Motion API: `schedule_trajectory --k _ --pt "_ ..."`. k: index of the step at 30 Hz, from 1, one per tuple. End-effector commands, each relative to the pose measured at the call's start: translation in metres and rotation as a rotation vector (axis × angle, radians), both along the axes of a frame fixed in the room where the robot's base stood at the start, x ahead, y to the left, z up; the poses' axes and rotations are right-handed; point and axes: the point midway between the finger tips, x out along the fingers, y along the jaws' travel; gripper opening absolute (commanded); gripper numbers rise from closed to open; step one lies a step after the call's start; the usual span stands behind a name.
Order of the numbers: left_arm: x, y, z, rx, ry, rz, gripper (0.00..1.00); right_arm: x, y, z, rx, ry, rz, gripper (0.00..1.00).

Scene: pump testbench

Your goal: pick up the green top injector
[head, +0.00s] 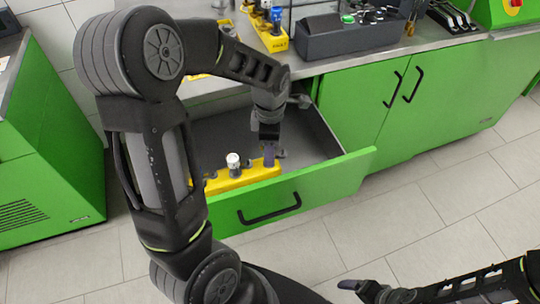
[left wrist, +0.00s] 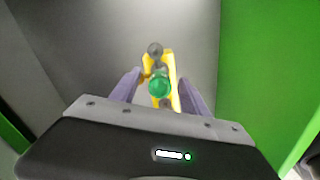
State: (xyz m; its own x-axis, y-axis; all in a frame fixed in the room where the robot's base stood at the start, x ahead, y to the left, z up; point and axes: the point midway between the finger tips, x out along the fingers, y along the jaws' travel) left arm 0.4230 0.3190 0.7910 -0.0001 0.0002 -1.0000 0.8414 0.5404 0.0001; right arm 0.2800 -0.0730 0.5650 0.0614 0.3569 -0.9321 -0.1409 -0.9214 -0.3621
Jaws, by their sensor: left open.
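The green top injector (left wrist: 160,84) shows from above in the left wrist view, at the yellow rack (left wrist: 173,68). My left gripper (left wrist: 158,78) is open, with one purple finger on each side of the green top. I cannot tell whether the fingers touch it. In the head view my left gripper (head: 269,157) points down at the right end of the yellow rack (head: 240,178), inside the open drawer. The green top is hidden there by the gripper. My right gripper (head: 362,288) is low at the bottom; its jaws are unclear.
A white-topped injector (head: 233,161) stands in the same rack, left of my gripper. The green drawer front (head: 300,200) and drawer walls surround the rack. Above is the grey worktop with another yellow rack (head: 268,36) and a dark control box (head: 345,38).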

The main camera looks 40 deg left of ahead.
Motion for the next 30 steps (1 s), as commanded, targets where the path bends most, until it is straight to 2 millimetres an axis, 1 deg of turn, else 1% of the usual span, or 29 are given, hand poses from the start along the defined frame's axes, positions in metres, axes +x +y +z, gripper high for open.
schedule_trajectory --k 8,27,28,30 --pt "0.0001 -0.0001 0.0002 0.000 0.000 0.000 0.54 0.0000 0.0000 0.0000 0.000 0.000 0.000 0.87" --pt "0.0001 -0.0001 0.0003 0.000 0.000 0.000 0.02 0.0000 0.0000 0.0000 0.000 0.000 0.000 0.87" --pt "0.0001 -0.0001 0.0003 0.000 0.000 0.000 0.00 0.0000 0.0000 0.0000 0.000 0.000 0.000 0.87" --pt "0.0001 -0.0001 0.0003 0.000 0.000 0.000 0.00 0.0000 0.0000 0.0000 0.000 0.000 0.000 0.87"
